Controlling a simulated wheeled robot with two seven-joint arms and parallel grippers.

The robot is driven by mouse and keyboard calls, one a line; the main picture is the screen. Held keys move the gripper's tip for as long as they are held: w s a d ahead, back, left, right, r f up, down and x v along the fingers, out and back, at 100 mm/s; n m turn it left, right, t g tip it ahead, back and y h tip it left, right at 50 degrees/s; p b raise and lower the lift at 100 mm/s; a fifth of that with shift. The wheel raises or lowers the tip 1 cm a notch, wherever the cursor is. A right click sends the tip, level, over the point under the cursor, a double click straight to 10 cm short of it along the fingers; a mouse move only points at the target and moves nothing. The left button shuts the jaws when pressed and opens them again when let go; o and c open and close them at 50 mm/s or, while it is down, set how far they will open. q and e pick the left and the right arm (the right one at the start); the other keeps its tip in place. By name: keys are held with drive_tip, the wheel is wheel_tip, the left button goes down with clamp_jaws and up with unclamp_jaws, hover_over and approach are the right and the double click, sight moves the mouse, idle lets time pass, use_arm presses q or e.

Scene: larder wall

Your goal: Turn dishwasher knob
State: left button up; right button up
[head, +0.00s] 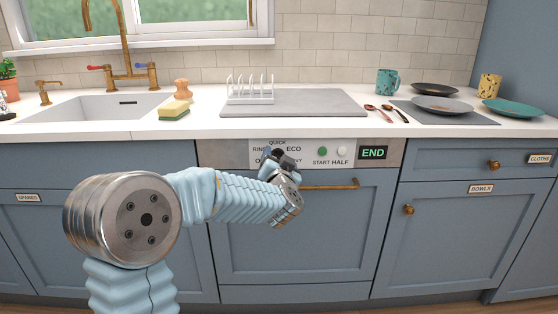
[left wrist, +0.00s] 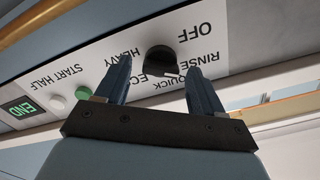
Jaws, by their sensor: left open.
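The dishwasher (head: 300,235) has a blue front and a control panel (head: 335,146) along its top edge. The panel carries a green button (head: 322,151), a white button (head: 342,153) and a display (head: 373,152) reading END. The black knob shows in the left wrist view (left wrist: 161,58), among labels OFF, RINSE, QUICK, ECO and HEAVY. My left gripper (head: 275,157) is at the panel's left part and hides most of the knob in the head view. In the left wrist view my left gripper (left wrist: 160,80) is open, its fingers to either side of the knob; contact cannot be told. My right gripper is not in view.
A brass handle bar (head: 330,186) runs across the dishwasher door just below the panel. The white counter (head: 210,129) overhangs above. On it are a drying board (head: 330,104), a sponge (head: 174,110) and spoons (head: 378,114). Drawers flank the dishwasher.

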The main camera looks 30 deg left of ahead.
use_arm(q)
drive_tip(key=c, duration=1.1)
drive_tip(key=shift+o, duration=0.2)
drive_tip(key=shift+f+n, duration=0.1)
drive_tip(key=shift+n, duration=0.3)
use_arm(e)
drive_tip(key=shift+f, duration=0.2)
use_arm(q)
drive_tip(key=n+b, duration=0.3)
drive_tip(key=n, duration=0.2)
drive_tip(key=shift+s+n, duration=0.1)
drive_tip(key=shift+n, duration=0.3)
drive_tip(key=n+b, duration=0.3)
drive_tip(key=n, duration=0.2)
drive_tip(key=shift+a, duration=0.15)
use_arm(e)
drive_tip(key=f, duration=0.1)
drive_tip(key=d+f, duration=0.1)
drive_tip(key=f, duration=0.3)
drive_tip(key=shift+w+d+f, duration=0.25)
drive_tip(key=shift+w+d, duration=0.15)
use_arm(q)
drive_tip(key=shift+n, duration=0.3)
drive_tip(key=o, duration=1.1)
drive_tip(key=shift+c, duration=0.2)
